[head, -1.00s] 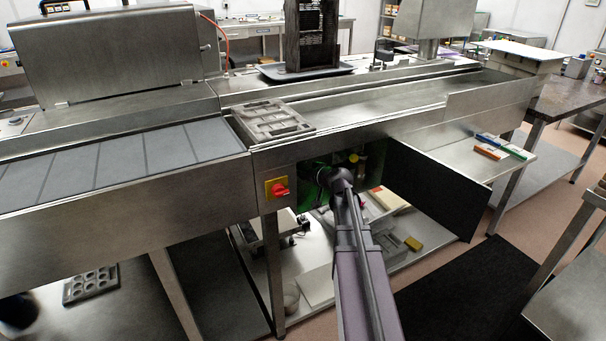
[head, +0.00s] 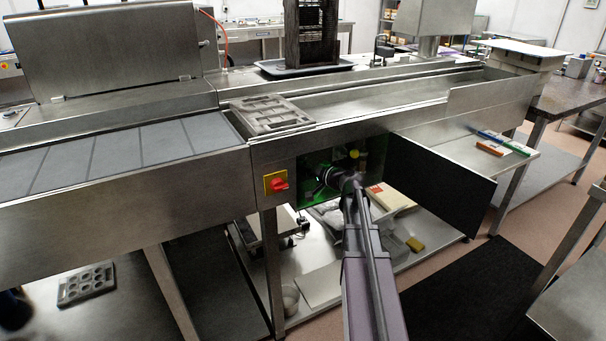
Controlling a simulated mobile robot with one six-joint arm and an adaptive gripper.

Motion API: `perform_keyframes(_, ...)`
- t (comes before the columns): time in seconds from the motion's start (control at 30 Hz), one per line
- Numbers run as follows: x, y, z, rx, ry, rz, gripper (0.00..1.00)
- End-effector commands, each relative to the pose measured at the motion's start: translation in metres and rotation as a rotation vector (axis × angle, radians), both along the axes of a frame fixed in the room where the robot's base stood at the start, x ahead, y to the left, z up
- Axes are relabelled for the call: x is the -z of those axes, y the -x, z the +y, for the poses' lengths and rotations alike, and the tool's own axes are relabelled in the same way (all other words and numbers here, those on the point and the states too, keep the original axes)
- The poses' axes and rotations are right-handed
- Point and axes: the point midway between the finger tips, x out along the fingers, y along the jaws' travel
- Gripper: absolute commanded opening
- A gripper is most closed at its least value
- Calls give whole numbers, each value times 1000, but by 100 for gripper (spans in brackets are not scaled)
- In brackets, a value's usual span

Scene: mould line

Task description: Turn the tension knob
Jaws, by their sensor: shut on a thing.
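My gripper (head: 321,172) reaches into the open compartment (head: 310,192) in the front of the steel line, just right of the red switch. Its jaws are shut on what appears to be the tension knob, inside the green-lined space. The jaws and wrist hide the knob, so its shape and angle cannot be told. A small round yellow part (head: 354,154) shows in the compartment, above and right of the gripper, apart from the jaws.
A red switch on a yellow plate (head: 276,182) sits close left of the opening. The dark open door (head: 440,178) stands out to the right of my arm. A grey mould (head: 268,115) lies on the line above. A lower shelf holds boxes and a yellow block (head: 414,244).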

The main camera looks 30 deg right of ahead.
Motion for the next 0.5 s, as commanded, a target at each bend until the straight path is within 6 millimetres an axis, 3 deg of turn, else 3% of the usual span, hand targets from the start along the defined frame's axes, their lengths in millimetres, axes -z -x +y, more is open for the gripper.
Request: perform_keyframes(0.5,1,-1,0,-2,-256,9,10)
